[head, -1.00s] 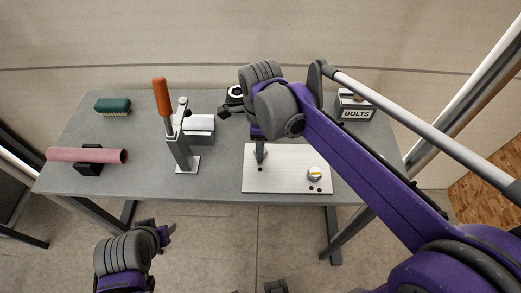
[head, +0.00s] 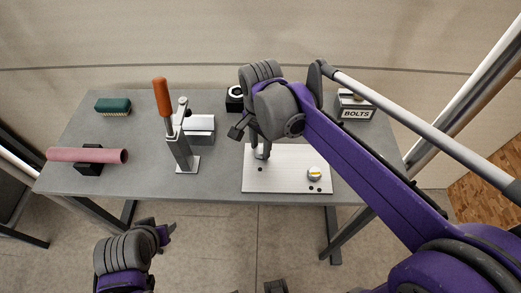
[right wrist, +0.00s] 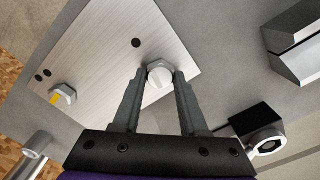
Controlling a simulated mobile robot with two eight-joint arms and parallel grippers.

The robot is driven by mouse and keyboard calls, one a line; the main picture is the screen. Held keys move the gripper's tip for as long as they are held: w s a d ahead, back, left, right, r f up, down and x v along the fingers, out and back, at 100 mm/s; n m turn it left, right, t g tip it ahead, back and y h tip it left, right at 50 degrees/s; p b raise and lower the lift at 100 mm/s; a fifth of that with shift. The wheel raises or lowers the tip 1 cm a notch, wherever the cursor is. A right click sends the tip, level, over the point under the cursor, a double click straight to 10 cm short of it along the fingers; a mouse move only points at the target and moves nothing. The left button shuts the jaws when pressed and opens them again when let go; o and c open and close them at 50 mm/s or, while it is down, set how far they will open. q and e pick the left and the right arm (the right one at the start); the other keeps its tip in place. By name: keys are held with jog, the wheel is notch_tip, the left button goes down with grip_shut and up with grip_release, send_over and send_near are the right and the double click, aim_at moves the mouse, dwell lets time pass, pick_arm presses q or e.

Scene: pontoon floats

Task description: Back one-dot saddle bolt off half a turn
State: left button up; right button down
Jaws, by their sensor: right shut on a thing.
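A pale saddle plate (head: 285,182) lies on the table. The one-dot saddle bolt (right wrist: 160,75) is a silver hex head beside a single black dot (right wrist: 136,42) on the plate. My right gripper (right wrist: 160,82) points down at it, with its two fingers shut on the bolt head. In the head view the right gripper (head: 262,156) mostly hides this bolt. A second bolt (head: 314,173) with a yellow mark sits beside two dots; it also shows in the right wrist view (right wrist: 62,96). My left gripper (head: 167,235) hangs in front of the table, its fingers unclear.
An orange-handled clamp (head: 182,150) stands left of the plate. A BOLTS box (head: 356,107), a black device with a round ring (head: 235,98), a green brush (head: 113,105) and a pink roll (head: 85,155) on a black stand are also on the grey table (head: 130,180).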

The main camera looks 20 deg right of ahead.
jog(key=n, duration=0.7)
jog(key=shift+n, duration=1.2)
jog(key=n, duration=0.2)
jog(key=shift+n, duration=0.3)
jog(key=n, duration=0.3)
jog(key=c, duration=0.9)
grip_release()
jog(key=shift+n, duration=0.6)
jog(key=o, duration=0.3)
jog(key=shift+o, duration=0.2)
jog(key=shift+r, duration=0.1)
